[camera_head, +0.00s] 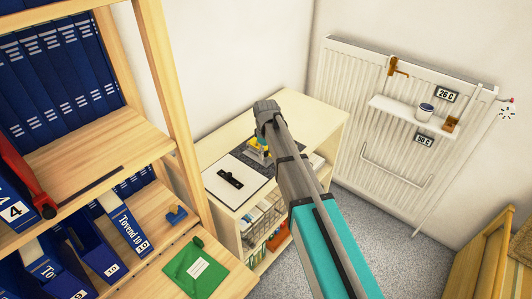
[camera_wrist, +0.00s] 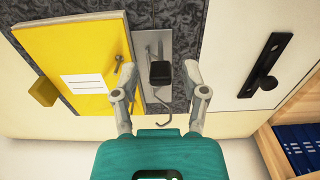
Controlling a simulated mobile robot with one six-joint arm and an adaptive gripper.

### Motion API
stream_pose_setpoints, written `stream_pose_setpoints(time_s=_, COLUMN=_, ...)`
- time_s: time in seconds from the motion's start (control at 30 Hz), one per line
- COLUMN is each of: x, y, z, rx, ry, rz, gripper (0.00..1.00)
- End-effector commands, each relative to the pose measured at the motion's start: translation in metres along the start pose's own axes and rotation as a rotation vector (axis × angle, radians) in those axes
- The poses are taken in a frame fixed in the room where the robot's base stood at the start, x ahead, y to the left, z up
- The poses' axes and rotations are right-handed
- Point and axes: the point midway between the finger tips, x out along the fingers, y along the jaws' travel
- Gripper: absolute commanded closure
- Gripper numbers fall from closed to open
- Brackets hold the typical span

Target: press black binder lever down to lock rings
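A black lever knob (camera_wrist: 160,72) stands on a grey metal plate (camera_wrist: 152,48) in the middle of the wrist view. A bent metal wire or ring (camera_wrist: 150,118) shows beside it. Whether the rings are locked I cannot tell. A yellow binder cover (camera_wrist: 85,60) with a white label lies left of the plate. My gripper (camera_wrist: 159,72) is open, with one finger on each side of the knob in the picture. Contact and height above it are unclear. In the head view, my arm hides most of the yellow binder (camera_head: 258,150) on the low cabinet.
A white panel (camera_wrist: 240,50) with a black bar and knob (camera_wrist: 266,64) lies to the right. The low cabinet (camera_head: 315,113) holds them. A wooden shelf (camera_head: 100,150) with blue binders stands at left, and a radiator (camera_head: 350,110) is on the wall.

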Motion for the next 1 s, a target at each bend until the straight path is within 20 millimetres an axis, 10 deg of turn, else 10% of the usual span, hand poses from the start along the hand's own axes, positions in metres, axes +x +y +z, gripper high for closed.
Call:
stream_pose_setpoints(time_s=0.27, x=0.000, y=0.000, z=0.000, rx=0.000, ry=0.000, rz=0.000, gripper=1.00)
stream_pose_setpoints(time_s=1.0, x=0.003, y=-0.001, z=0.014, rx=0.000, ry=0.169, rz=-0.001, gripper=1.00)
